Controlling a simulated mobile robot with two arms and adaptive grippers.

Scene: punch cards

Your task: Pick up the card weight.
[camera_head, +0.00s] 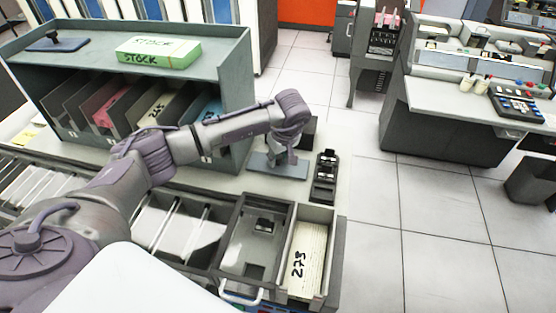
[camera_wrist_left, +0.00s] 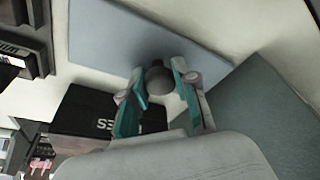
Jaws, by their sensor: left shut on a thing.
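The card weight is a flat blue-grey plate (camera_head: 285,171) with a round dark knob, at the counter's right part beside the grey-green shelf unit. In the left wrist view the plate (camera_wrist_left: 110,40) spreads out behind its knob. My left gripper (camera_head: 276,156) reaches down over the plate. In the left wrist view its teal fingers (camera_wrist_left: 159,88) are closed on both sides of the knob. The plate looks flat on or very near the counter; I cannot tell if it touches. My right gripper is not in view.
A similar plate with a knob (camera_head: 57,43) lies on top of the shelf unit (camera_head: 235,75), by a green STOCK box (camera_head: 158,53). A black holder (camera_head: 324,177) stands close right of the weight. Card drawers, one with cards marked 275 (camera_head: 308,258), line the front.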

